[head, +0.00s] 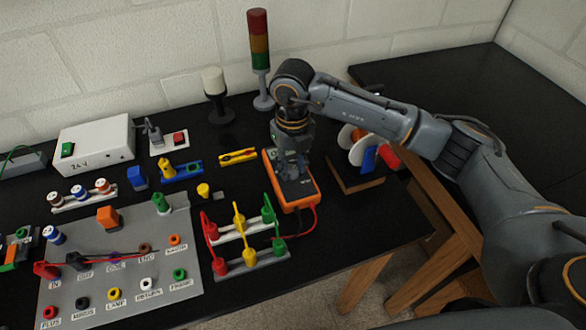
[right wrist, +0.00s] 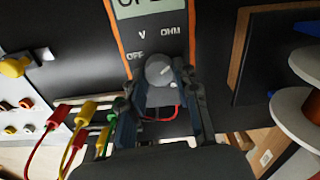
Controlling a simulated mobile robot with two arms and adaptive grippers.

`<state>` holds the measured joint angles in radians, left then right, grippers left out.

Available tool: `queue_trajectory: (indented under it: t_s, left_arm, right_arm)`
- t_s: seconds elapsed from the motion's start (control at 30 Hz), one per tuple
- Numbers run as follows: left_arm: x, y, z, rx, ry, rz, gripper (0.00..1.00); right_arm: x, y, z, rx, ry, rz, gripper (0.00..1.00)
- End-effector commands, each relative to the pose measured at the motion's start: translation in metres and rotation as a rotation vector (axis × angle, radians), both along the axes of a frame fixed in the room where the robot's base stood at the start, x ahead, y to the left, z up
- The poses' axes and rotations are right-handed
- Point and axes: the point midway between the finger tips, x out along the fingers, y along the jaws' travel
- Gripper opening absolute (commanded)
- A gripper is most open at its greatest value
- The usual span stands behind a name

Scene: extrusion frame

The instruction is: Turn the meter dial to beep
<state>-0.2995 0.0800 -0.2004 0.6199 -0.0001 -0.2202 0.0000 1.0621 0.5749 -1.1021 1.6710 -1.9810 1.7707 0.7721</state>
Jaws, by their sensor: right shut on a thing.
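The meter (head: 305,192) is an orange and black handheld unit lying on the black bench, right of centre in the head view. In the right wrist view the meter (right wrist: 150,48) shows part of a display, cut off at the top, and the labels OFF, V and OHM. Its round grey dial (right wrist: 157,68) has a white mark; the BEEP label is not visible, and I cannot tell which label the mark points at. My right gripper (head: 288,172) reaches down over the meter. In the wrist view its fingers (right wrist: 158,84) are shut on the dial, one each side. My left gripper is not in view.
Left of the meter stand red, yellow and green leads (head: 239,222) on a rack. A labelled grey panel (head: 130,282) with sockets lies farther left. A signal tower (head: 259,60) stands behind. A wooden stand with spools (head: 352,182) is close on the right.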

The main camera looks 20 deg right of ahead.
Motion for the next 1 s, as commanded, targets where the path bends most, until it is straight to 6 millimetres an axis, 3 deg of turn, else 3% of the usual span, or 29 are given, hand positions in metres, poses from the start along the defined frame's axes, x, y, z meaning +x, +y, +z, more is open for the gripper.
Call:
queue_trajectory:
  t_s: [0.4,1.0]
  left_arm:
    - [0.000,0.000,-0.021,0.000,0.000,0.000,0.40]
    - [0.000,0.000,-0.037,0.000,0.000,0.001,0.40]
  right_arm:
    - [0.000,0.002,-0.001,0.001,-0.002,-0.393,0.00]
    - [0.001,0.003,0.000,0.002,-0.002,-0.926,0.00]
